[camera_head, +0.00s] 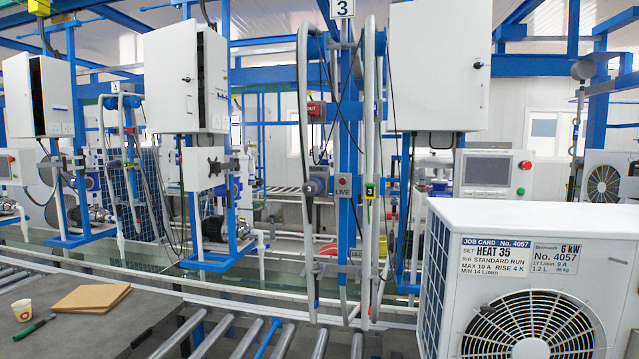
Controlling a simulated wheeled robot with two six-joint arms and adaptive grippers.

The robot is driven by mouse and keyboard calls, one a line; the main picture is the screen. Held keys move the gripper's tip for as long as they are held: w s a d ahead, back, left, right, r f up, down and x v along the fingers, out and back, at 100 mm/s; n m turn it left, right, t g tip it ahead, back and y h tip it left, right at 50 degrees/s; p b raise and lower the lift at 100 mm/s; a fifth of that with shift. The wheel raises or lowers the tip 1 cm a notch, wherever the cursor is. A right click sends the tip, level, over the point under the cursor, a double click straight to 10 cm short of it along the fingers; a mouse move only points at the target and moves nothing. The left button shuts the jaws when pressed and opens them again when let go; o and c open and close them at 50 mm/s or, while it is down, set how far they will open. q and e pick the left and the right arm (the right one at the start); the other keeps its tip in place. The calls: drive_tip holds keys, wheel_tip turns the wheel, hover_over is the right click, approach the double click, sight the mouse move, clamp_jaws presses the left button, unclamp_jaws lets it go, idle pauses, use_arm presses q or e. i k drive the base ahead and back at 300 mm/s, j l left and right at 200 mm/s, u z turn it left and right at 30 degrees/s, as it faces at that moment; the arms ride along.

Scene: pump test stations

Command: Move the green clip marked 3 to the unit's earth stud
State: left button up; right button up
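The green clip marked 3 (370,190) hangs at the middle station, beside the pale hoses on the blue post. It is small, with a dark face bearing a 3. The unit (610,235) is a large white box with a round fan grille at the lower right, cut off by the frame's edge. Its job card (496,257) reads No. 4057, HEAT 35. I cannot make out an earth stud on the sides that show. Neither of my grippers is in view.
A number 3 sign (342,8) tops the station, with a LIVE plate (342,191) below. Rollers (227,338) run along the front. A grey bench (60,338) at lower left holds a brown board (92,298), a cup (22,310) and a green-handled tool (34,327).

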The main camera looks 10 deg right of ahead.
sight(370, 190)
drive_tip(key=i+j, duration=0.2)
drive_tip(key=j, duration=0.15)
drive_tip(key=i+j+z, duration=0.15)
drive_tip(key=j, duration=0.25)
drive_tip(key=i+j, duration=0.25)
drive_tip(key=j+z, duration=0.05)
drive_tip(key=j, duration=0.05)
